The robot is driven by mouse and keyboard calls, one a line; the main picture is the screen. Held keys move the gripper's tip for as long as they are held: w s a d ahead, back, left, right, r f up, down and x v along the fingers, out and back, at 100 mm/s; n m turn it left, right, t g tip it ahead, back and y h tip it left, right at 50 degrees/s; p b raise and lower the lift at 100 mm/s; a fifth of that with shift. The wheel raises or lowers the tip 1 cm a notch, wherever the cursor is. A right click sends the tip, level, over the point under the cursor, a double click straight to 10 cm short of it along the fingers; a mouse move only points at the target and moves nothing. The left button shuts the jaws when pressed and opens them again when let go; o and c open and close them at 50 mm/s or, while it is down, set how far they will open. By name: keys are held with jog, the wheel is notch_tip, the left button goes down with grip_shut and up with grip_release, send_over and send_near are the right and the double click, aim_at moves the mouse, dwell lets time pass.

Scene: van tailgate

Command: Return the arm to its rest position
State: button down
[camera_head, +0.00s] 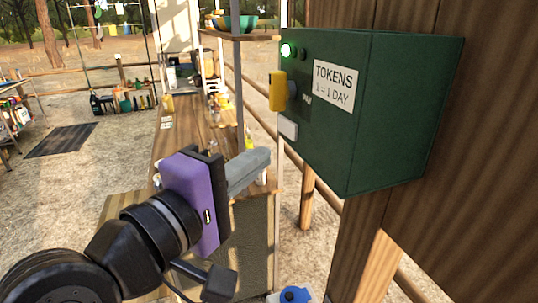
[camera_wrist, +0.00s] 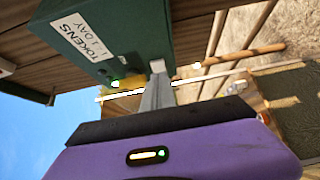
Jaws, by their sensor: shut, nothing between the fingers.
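My gripper (camera_head: 262,160) is shut and empty in the head view, its grey fingers together and pointing right. It hangs just below and left of the green token box, with a purple palm behind the fingers. In the wrist view my gripper (camera_wrist: 158,68) also shows shut, its fingertips overlapping the lower edge of the box in the picture. My black arm runs from the lower left of the head view up to the gripper. I cannot tell the exact gap between fingertips and box.
The green box (camera_head: 395,115) labelled "TOKENS" is on a wooden wall (camera_head: 490,160). A wooden counter (camera_head: 185,145) with bottles and goods stands behind my gripper. Open ground lies left.

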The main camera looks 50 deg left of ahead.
jog(key=shift+s, duration=0.4)
dwell(0.3)
jog(key=s+a+r+m+y, duration=0.1)
jog(key=s+a+r+y, duration=0.25)
jog(key=y, duration=0.25)
jog(key=w+d+f+m+g+y, duration=0.25)
jog(key=d+f+m, duration=0.45)
jog(key=d+f, duration=1.75)
jog(key=s+d+f+m+h, duration=0.3)
jog(key=s+d, duration=0.3)
jog(key=d, duration=0.3)
jog(key=s+d+f+m+h, duration=0.4)
jog(key=s+d+m+h, duration=0.1)
jog(key=d, duration=0.5)
jog(key=s+d+f+m+h, duration=0.4)
jog(key=s+d, duration=0.3)
jog(key=d, duration=0.2)
jog(key=shift+d+m+h, duration=0.3)
jog(key=shift+m+h, duration=0.2)
jog(key=shift+h, duration=0.05)
